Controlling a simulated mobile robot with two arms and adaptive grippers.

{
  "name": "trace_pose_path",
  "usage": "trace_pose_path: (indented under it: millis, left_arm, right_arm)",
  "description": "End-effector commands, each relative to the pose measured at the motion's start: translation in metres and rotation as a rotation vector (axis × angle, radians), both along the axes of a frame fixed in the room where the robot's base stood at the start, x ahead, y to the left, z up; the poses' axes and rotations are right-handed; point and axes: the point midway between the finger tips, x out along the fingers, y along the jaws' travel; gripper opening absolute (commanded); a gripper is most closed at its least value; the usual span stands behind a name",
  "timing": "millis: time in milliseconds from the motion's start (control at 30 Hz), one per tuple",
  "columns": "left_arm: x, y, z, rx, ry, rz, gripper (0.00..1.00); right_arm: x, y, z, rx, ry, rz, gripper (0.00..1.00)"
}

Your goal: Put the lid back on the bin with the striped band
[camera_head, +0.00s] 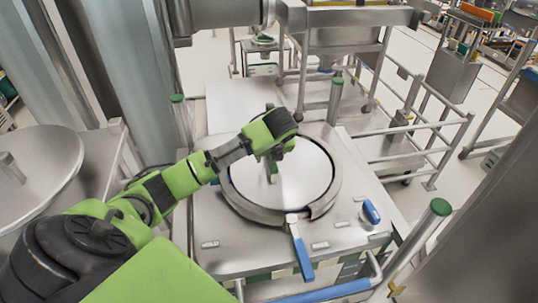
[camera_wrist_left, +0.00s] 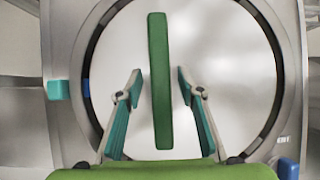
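The round metal lid (camera_head: 305,175) lies within the ring-shaped rim (camera_head: 327,203) of the bin's flat top. A dark gap shows between lid and rim; I cannot tell if the lid is fully seated. Its green bar handle (camera_wrist_left: 159,100) runs upright through the middle of the left wrist view. My left gripper (camera_head: 270,160) is over the lid, with its fingers (camera_wrist_left: 160,76) spread on both sides of the handle and gaps left on each side. A pale and dark patterned band (camera_head: 285,273) shows partly below the front edge of the top. My right gripper is not in view.
A blue-handled lever (camera_head: 302,258) sticks out at the front of the rim. A blue knob (camera_head: 371,211) is at the right. Green-capped posts (camera_head: 336,95) stand around the top. Metal railings (camera_head: 430,140) are at the right, and another round metal top (camera_head: 40,165) is at the left.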

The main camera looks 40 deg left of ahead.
Motion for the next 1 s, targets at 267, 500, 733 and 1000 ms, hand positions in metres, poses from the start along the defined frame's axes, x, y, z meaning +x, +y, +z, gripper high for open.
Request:
trace_pose_path:
  millis: [267, 500, 733, 1000]
  left_arm:
    - [-0.008, -0.009, 0.016, 0.001, 0.002, -0.003, 0.35]
    - [-0.025, -0.029, 0.062, 0.0, -0.004, -0.003, 0.35]
    - [-0.038, -0.043, 0.094, 0.001, -0.005, -0.002, 0.35]
    - [-0.043, -0.047, 0.103, 0.001, -0.002, 0.0, 0.35]
  right_arm:
    - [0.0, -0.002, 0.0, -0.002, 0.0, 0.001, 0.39]
    - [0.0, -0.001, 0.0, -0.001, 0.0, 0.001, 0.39]
    - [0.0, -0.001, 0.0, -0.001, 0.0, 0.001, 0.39]
    - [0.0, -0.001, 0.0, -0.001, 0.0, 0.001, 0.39]
